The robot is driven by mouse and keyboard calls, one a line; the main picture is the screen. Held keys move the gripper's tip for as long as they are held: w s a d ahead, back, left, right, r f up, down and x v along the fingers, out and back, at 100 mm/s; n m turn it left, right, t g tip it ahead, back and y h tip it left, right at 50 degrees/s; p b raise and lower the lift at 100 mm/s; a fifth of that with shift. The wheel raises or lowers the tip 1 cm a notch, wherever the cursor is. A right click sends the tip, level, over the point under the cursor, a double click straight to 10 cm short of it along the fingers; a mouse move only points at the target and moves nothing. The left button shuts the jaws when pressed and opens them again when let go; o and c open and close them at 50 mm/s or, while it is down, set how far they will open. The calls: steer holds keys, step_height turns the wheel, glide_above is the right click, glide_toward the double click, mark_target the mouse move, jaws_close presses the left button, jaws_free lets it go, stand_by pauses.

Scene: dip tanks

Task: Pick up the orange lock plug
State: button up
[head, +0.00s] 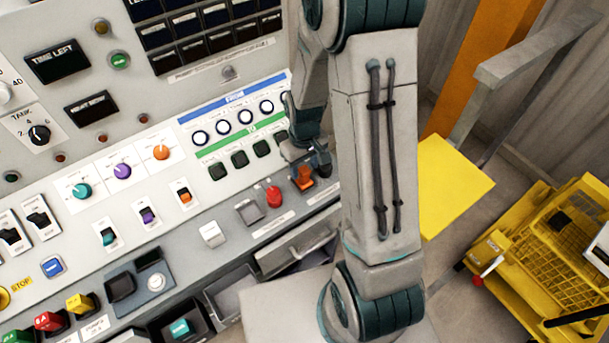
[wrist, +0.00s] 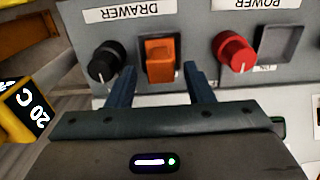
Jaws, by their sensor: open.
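The orange lock plug (wrist: 160,60) is a blocky orange piece seated in a dark socket below the DRAWER label in the wrist view. It also shows in the head view (head: 304,179), at the right end of the console, just below my gripper (head: 307,165). In the wrist view my gripper (wrist: 161,84) is open and empty. Its two dark fingers point at the panel, one to the left and one to the right of the plug in the picture. I cannot tell how far the fingertips are from it.
A black knob (wrist: 104,62) is left of the plug and a red knob (wrist: 234,52) is right of it, both close to the fingers. A partly open drawer (head: 300,247) is below the console. A yellow cart (head: 550,250) stands on the floor at right.

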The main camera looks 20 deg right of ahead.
steer(key=shift+f, duration=1.3)
steer(key=c, duration=1)
steer(key=shift+r, duration=0.2)
